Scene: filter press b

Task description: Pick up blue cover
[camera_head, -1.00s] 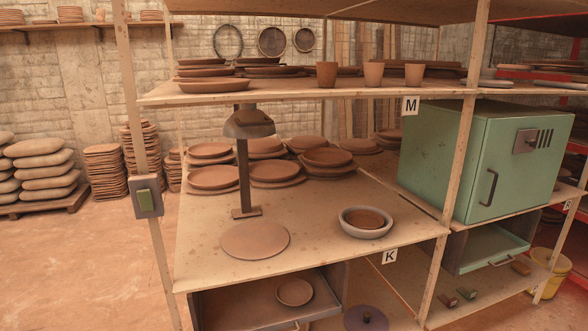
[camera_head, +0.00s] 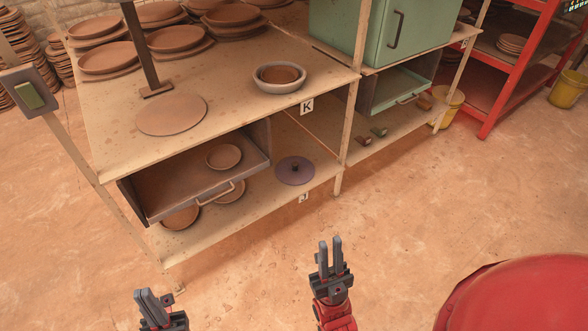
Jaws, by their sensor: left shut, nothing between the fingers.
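The blue cover (camera_head: 295,170) looks like a dark purple-blue disc with a small dark knob. It lies flat on the bottom shelf (camera_head: 318,176), near the front edge, to the right of the pulled-out drawer. My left gripper (camera_head: 147,295) is at the bottom left, shut and empty, well in front of the shelf. My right gripper (camera_head: 330,245) is below and right of the cover, over the floor. Its fingers point up in the picture with a narrow gap and nothing between them. Neither gripper touches the cover.
An open drawer (camera_head: 165,210) with a small clay dish (camera_head: 223,156) juts out left of the cover. A shelf post (camera_head: 345,140) stands right of it. A red rounded object (camera_head: 520,295) fills the lower right. The floor in front is clear.

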